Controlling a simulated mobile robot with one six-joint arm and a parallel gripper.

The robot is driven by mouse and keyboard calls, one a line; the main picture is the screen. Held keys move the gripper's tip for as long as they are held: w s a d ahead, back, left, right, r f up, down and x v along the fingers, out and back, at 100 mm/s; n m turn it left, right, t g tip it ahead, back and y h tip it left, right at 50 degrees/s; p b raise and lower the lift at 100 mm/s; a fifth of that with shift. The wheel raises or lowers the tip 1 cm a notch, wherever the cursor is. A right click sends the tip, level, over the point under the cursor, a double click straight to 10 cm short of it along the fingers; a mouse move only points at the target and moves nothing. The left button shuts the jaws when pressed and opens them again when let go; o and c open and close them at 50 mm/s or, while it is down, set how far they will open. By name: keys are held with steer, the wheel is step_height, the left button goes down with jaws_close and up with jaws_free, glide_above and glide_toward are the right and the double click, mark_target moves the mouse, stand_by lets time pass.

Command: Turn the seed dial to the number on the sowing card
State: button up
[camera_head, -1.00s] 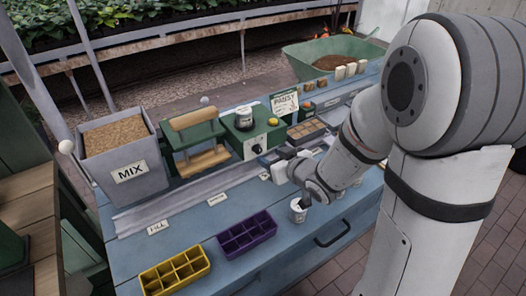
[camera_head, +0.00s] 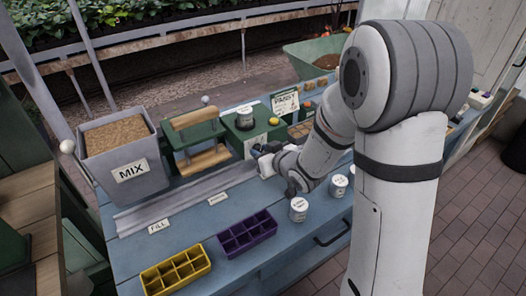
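The green seeder box (camera_head: 247,128) stands at the back of the blue bench, with a jar on top and a yellow button (camera_head: 274,121) at its upper right. Its dial on the front face is hidden behind my gripper (camera_head: 261,154), so its setting cannot be read. My gripper is right in front of that face; contact and finger opening cannot be made out. The sowing card (camera_head: 285,103), reading something like "PANSY", stands behind the box to the right. Its smaller print is too small to read.
White labelled pots (camera_head: 299,210) and (camera_head: 338,186) stand near my forearm. A purple tray (camera_head: 247,234) and a yellow tray (camera_head: 176,272) lie at the front of the bench (camera_head: 205,236). A grey MIX bin (camera_head: 128,171) and a green press (camera_head: 195,137) stand at left.

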steer(key=c, duration=0.5)
steer(key=shift+c, duration=0.2)
steer(key=shift+m+y+p, duration=0.3)
steer(key=shift+w+d+m+g+y+p, duration=0.15)
steer(key=shift+m+g+y+p, duration=0.5)
steer(key=shift+m+p, duration=0.6)
steer(key=shift+d+f+m+y+p, duration=0.1)
steer(key=shift+m+y+p, duration=0.9)
steer(key=shift+m, duration=0.55)
steer(key=shift+g, duration=0.25)
steer(key=o, duration=1)
steer(key=shift+c, duration=0.2)
